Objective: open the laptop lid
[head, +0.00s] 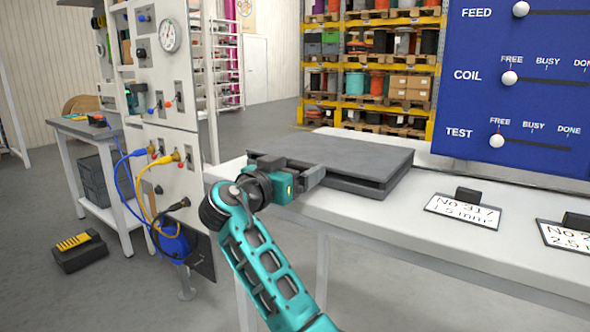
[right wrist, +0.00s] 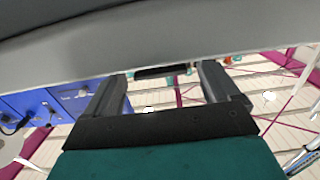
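The laptop (head: 350,150) is a flat dark grey slab on the white bench in the head view. Its lid lies low over the base, with a narrow dark gap showing along the front right. My right gripper (head: 312,177) is at the laptop's front left edge; whether it touches cannot be told. In the right wrist view its two dark fingers (right wrist: 162,88) stand apart with no thing clearly held between them. A large grey surface (right wrist: 170,45) crosses the top of that view, close to the fingertips. I do not make out my left gripper.
The white bench (head: 420,225) carries label cards (head: 462,210) right of the laptop. A blue board (head: 520,80) with sliders stands behind at right. A panel (head: 165,90) with a gauge and cables stands at left. Shelves (head: 375,75) are far back.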

